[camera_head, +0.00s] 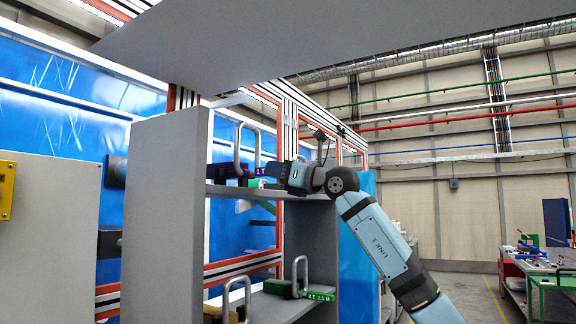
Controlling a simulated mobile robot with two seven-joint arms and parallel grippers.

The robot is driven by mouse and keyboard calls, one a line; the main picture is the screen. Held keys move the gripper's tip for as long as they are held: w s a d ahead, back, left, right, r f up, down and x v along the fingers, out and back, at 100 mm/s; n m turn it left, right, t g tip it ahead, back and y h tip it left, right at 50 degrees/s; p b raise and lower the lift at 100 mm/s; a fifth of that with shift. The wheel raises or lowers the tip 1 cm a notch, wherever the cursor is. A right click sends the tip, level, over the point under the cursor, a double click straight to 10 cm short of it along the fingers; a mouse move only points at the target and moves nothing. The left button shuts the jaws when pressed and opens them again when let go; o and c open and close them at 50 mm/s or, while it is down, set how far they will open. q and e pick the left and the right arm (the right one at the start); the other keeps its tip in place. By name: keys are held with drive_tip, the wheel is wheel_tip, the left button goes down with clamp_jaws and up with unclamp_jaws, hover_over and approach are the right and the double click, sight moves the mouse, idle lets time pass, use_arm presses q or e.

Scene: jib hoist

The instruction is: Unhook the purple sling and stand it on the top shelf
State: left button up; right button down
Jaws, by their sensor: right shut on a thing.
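A purple sling stands at the top shelf (266,194) of the grey rack, its purple tag (260,171) marked "1 T". My right gripper (275,172) reaches in from the right and is shut at the tag end of the purple sling. A grey metal loop (237,147) rises upright at the left of the tag, above a dark base with purple on it. Whether the base rests on the shelf or is just above it I cannot tell. The hoist hook is not visible. My left gripper is not in view.
Another grey loop (324,152) stands behind my right gripper. The lower shelf (275,309) holds a green-tagged sling (318,295) and another loop (237,297). The grey side panel (165,215) closes the rack's left. A large grey slab (300,35) hangs overhead. A workbench stands far right.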

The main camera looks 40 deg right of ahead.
drive_tip(key=shift+p+x, duration=0.3)
drive_tip(key=shift+x, duration=0.5)
drive_tip(key=shift+w+a+f+b, duration=0.2)
drive_tip(key=shift+w+f+b, duration=0.1)
drive_tip(key=shift+w+f, duration=0.35)
drive_tip(key=shift+s+f+b, duration=0.2)
drive_tip(key=shift+f+b, duration=0.3)
drive_tip(key=shift+f, duration=0.3)
drive_tip(key=c, duration=0.8)
unclamp_jaws()
drive_tip(key=shift+c, duration=0.2)
drive_tip(key=b+v, duration=0.4)
drive_tip(key=v, duration=1)
drive_tip(key=shift+w, duration=0.1)
